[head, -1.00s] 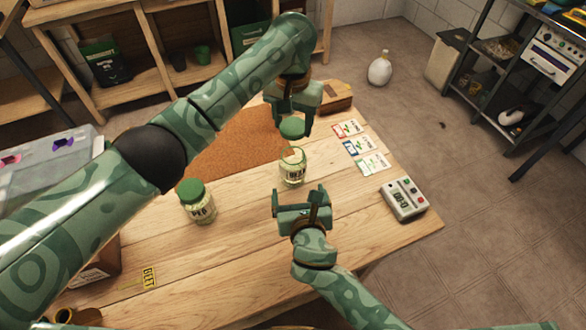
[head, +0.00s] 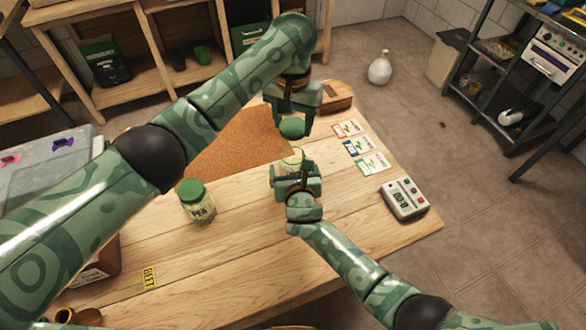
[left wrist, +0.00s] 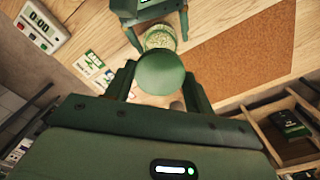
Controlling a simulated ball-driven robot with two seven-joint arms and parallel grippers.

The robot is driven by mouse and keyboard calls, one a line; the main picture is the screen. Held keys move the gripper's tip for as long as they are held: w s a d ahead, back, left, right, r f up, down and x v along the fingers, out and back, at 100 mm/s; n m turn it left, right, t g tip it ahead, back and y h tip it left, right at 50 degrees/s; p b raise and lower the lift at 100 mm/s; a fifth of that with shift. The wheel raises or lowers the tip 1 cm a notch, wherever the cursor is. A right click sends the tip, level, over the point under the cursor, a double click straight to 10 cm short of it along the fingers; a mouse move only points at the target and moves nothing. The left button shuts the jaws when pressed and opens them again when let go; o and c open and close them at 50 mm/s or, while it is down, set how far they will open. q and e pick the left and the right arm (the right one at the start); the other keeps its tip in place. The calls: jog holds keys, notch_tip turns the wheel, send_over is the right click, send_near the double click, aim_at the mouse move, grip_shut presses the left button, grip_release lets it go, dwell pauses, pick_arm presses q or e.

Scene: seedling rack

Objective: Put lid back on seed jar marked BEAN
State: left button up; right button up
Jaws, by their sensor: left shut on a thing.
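My left gripper (head: 292,122) is shut on a green round lid (head: 291,129) and holds it above the open glass jar (head: 291,161). The left wrist view shows the lid (left wrist: 161,73) between the fingers and the jar (left wrist: 160,38) beyond it, with pale seeds in its mouth. My right gripper (head: 296,172) is low at the jar's near side, its fingers either side of the jar. In the left wrist view a small gap shows between the right fingers (left wrist: 160,31) and the glass. The right gripper hides the jar's label.
A jar marked PEA (head: 197,207) with a green lid stands to the left. A cork mat (head: 235,143) lies behind. Seed cards (head: 360,148) and a timer (head: 403,197) lie to the right. A yellow BEET tag (head: 149,277) is at the front left.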

jog(key=c, duration=1.5)
pick_arm(q)
send_over(293, 145)
jog(key=s, duration=0.3)
jog(key=shift+w+f, duration=0.15)
jog(key=shift+f, duration=1.1)
jog(key=shift+w+f, duration=0.1)
jog(key=shift+f, duration=1.15)
pick_arm(e)
jog(key=shift+o, duration=0.2)
pick_arm(q)
jog(key=shift+f, duration=0.85)
jog(key=shift+f, duration=0.55)
